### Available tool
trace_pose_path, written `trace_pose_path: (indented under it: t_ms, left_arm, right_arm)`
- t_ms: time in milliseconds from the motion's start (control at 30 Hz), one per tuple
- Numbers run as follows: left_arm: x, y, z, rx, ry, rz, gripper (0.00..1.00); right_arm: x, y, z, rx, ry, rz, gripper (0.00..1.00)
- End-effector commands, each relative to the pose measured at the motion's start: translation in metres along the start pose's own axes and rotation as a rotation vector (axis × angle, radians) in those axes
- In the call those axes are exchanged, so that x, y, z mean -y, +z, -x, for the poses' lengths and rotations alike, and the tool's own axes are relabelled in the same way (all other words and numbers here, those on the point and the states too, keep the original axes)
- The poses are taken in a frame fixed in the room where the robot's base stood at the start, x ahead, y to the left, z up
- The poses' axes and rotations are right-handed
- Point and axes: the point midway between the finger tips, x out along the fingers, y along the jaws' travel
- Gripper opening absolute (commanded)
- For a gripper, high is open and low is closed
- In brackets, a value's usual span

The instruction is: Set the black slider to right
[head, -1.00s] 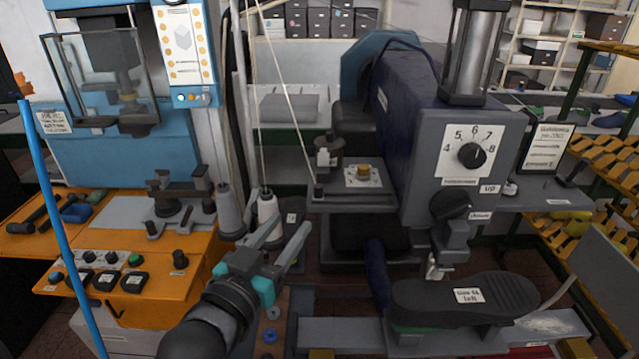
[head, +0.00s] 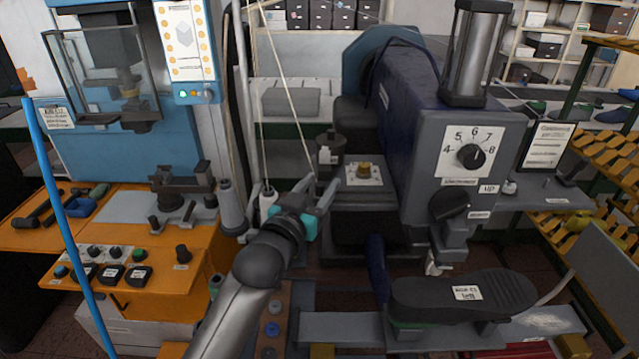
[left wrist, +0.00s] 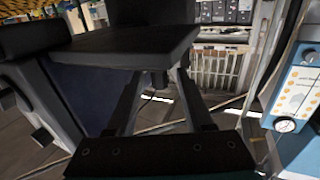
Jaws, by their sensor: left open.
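My left gripper (head: 296,192) is open, its two fingers spread and pointing away from me toward the left front edge of the dark machine's platform (head: 362,196). A small dark block at that platform's left corner, perhaps the black slider, is now largely hidden by the gripper in the head view; I cannot tell its setting. In the left wrist view the open fingers (left wrist: 160,105) reach under a dark plate (left wrist: 130,45). A small dark piece (left wrist: 158,79) shows between them; I cannot tell whether they touch it. My right gripper is not in view.
A numbered dial (head: 471,156) is on the machine's front. A black shoe sole (head: 465,294) lies at lower right. Thread cones (head: 232,208) and strings stand left of the gripper. An orange control bench (head: 140,265) is at left.

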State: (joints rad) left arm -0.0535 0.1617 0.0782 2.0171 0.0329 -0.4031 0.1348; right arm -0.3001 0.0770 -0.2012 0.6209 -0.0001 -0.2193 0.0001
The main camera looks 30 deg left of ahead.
Motion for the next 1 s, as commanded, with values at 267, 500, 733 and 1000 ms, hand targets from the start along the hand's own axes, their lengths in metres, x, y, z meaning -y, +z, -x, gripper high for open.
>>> trace_pose_path:
  t_ms: [267, 500, 733, 1000]
  left_arm:
    - [0.0000, 0.0000, -0.0020, 0.000, 0.000, -0.001, 0.52]
    - [0.0000, 0.0000, -0.0018, 0.000, 0.000, 0.000, 0.29]
    - [0.0001, 0.0000, -0.0017, 0.000, 0.000, 0.000, 0.04]
    - [0.0000, 0.0001, -0.0016, 0.000, 0.000, 0.000, 0.00]
  right_arm:
    - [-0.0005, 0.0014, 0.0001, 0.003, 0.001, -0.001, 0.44]
    - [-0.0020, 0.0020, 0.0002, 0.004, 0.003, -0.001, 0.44]
    - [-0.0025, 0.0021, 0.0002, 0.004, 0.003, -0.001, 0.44]
    - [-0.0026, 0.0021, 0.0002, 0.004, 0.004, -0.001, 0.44]
